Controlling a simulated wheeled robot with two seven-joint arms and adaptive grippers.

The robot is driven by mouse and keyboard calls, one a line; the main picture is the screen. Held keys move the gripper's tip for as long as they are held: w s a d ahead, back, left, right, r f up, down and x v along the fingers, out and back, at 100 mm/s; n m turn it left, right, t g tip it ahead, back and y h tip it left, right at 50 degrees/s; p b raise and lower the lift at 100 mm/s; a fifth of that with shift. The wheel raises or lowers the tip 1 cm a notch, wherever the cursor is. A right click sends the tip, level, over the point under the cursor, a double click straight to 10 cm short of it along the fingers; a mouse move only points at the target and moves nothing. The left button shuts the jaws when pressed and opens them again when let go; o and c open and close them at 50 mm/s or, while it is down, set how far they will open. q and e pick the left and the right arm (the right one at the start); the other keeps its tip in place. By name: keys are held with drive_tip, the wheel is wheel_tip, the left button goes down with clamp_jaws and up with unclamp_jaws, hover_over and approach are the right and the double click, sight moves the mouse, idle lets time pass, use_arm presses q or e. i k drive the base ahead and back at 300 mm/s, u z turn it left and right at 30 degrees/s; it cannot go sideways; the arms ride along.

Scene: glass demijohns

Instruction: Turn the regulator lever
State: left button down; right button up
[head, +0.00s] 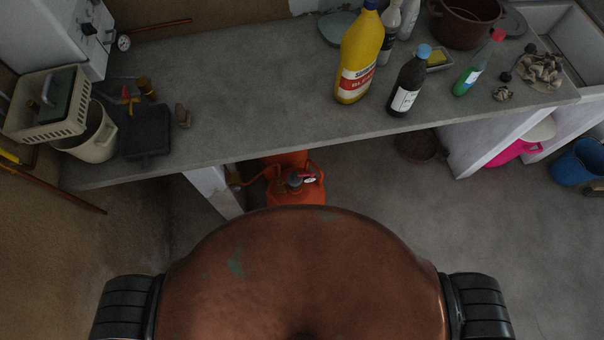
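An orange gas cylinder (313,194) stands on the floor under the counter, in the middle of the head view. A grey regulator (295,180) sits on its top, with a small red part (304,176) that looks like the lever and a small white gauge (311,181) beside it. The lever's exact position is too small to tell. An orange hose (250,182) runs to the left of the cylinder. The cylinder's lower part is hidden in front. Neither of my grippers is in view.
A grey counter (250,110) overhangs the cylinder, with a white support (213,190) to its left. A second orange object (287,158) shows behind it. Bottles, including a yellow one (360,55), stand on the counter.

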sight(294, 176)
drive_tip(key=u, duration=2.05)
drive_tip(key=k, duration=0.45)
drive_tip(key=z, duration=1.15)
